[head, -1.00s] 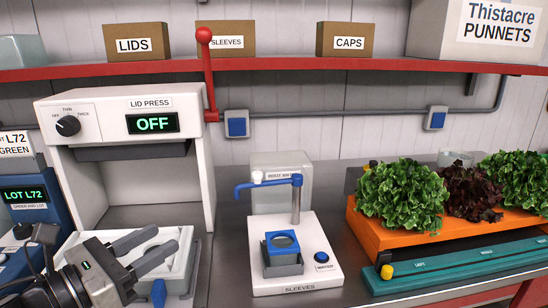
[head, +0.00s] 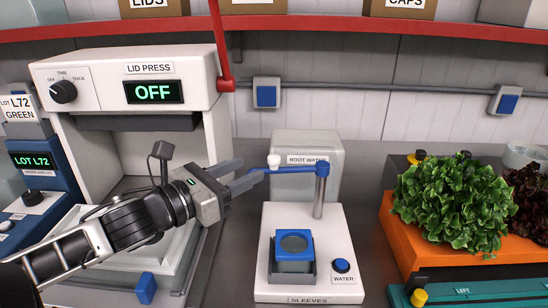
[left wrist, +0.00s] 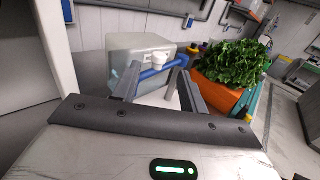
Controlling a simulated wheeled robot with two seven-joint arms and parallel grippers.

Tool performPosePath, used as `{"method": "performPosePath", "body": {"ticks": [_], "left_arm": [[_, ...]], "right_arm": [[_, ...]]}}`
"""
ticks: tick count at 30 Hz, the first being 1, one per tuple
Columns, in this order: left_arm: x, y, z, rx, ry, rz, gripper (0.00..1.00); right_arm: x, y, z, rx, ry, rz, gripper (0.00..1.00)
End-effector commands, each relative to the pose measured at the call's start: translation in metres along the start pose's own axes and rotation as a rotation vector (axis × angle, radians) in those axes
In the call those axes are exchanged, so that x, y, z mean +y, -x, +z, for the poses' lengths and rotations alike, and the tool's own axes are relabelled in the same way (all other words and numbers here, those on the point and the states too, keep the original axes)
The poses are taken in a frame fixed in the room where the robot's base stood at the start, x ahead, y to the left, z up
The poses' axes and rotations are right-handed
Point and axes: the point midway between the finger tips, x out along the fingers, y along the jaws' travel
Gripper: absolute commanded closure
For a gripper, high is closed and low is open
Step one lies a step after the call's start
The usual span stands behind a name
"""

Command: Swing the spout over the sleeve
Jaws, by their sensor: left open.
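The blue spout (head: 295,170) sits on a grey post above the white sleeves base and points left, with a white knob (head: 273,161) at its free end. The sleeve (head: 293,244), a blue-rimmed square cup, sits in a grey holder on the base, below and in front of the spout. My left gripper (head: 250,175) is open, its fingertips just left of the spout's free end. In the left wrist view the spout (left wrist: 150,73) and the white knob (left wrist: 158,57) show between and beyond the fingers. I cannot tell whether they touch. My right gripper is not in view.
A root water tank (head: 307,150) stands behind the spout. A blue water button (head: 341,266) is right of the sleeve. An orange tray (head: 400,225) with lettuce is at the right.

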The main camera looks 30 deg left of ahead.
Motion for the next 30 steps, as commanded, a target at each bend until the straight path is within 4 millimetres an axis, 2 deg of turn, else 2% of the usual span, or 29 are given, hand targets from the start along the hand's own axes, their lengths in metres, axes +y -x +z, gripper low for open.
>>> {"method": "performPosePath", "body": {"ticks": [12,18,24,30], "left_arm": [[0.001,-0.052,0.003,-0.004,0.000,0.001,0.57],[0.001,-0.072,0.002,-0.003,0.000,0.001,0.57],[0.000,-0.082,0.001,-0.001,-0.002,0.000,0.57],[0.000,-0.083,0.000,0.001,-0.001,0.000,0.57]], "right_arm": [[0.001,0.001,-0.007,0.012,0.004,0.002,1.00],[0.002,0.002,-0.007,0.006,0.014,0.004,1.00],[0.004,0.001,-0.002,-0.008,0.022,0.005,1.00],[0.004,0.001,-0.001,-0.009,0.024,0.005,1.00]]}}
